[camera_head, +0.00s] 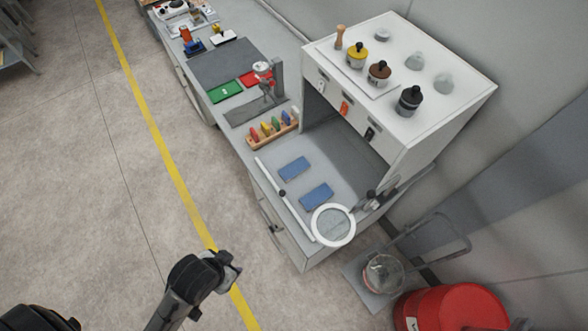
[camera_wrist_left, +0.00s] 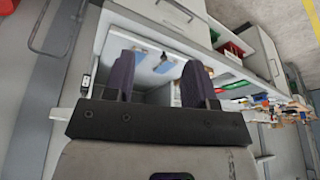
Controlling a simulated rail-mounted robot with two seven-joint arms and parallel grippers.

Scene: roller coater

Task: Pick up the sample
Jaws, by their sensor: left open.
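Two flat blue rectangular pieces, an upper one (camera_head: 295,168) and a lower one (camera_head: 317,196), lie apart on the grey bench top in front of the white hood. I cannot tell which is the sample. My left gripper (camera_head: 232,268) is over the floor in front of the bench, below and left of the pieces in the head view. In the left wrist view its two dark fingers (camera_wrist_left: 160,75) stand apart with nothing between them. My right gripper is not in view.
A white ring magnifier (camera_head: 333,225) stands at the bench's near end, close to the lower piece. A wooden rack (camera_head: 272,128) with coloured items is left of the hood (camera_head: 440,115). Knobbed pots stand on the hood. A red drum (camera_head: 452,308) is at lower right.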

